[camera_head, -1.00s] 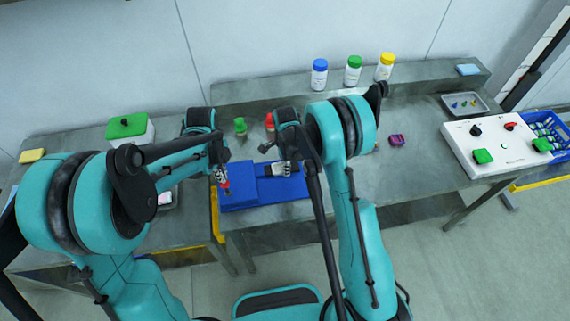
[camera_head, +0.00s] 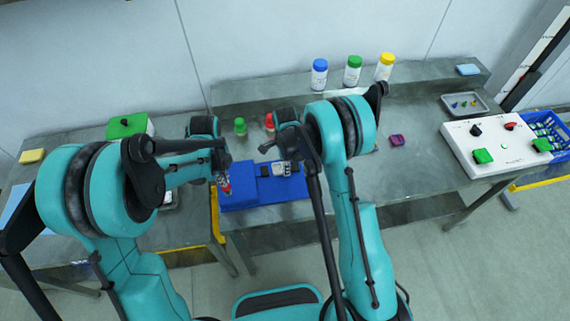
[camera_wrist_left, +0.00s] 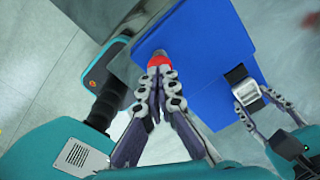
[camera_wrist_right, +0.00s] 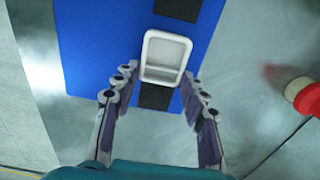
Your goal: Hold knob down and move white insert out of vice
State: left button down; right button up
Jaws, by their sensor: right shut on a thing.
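The blue vice (camera_head: 236,198) lies on the bench, with dark patches on its top. A red knob (camera_wrist_left: 158,60) is at its left end. My left gripper (camera_wrist_left: 161,73) has its fingertips together at the knob, touching or nearly touching it. The white insert (camera_wrist_right: 166,57), a small open-topped block, is over the dark strip of the vice. My right gripper (camera_wrist_right: 155,78) is shut on the insert, one finger on each side. In the head view the insert (camera_head: 285,168) shows beside my right gripper. Whether it touches the vice is unclear.
Green (camera_head: 240,127) and red (camera_head: 269,122) capped items stand behind the vice. Several bottles line the back shelf. A purple item (camera_head: 397,140) lies to the right, before a white control box (camera_head: 505,143). A green-lidded box (camera_head: 128,126) is at left. The bench between vice and control box is mostly clear.

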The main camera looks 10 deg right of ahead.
pick_arm(q)
notch_tip(320, 180, down, 2)
pick_arm(e)
jog(key=shift+c, duration=0.4)
jog(key=shift+r, duration=3)
pick_arm(q)
jog(key=shift+r, duration=0.1)
jog(key=shift+r, duration=3.35)
jog(key=shift+r, duration=0.15)
notch_tip(320, 180, up, 5)
jog(key=shift+f, duration=0.15)
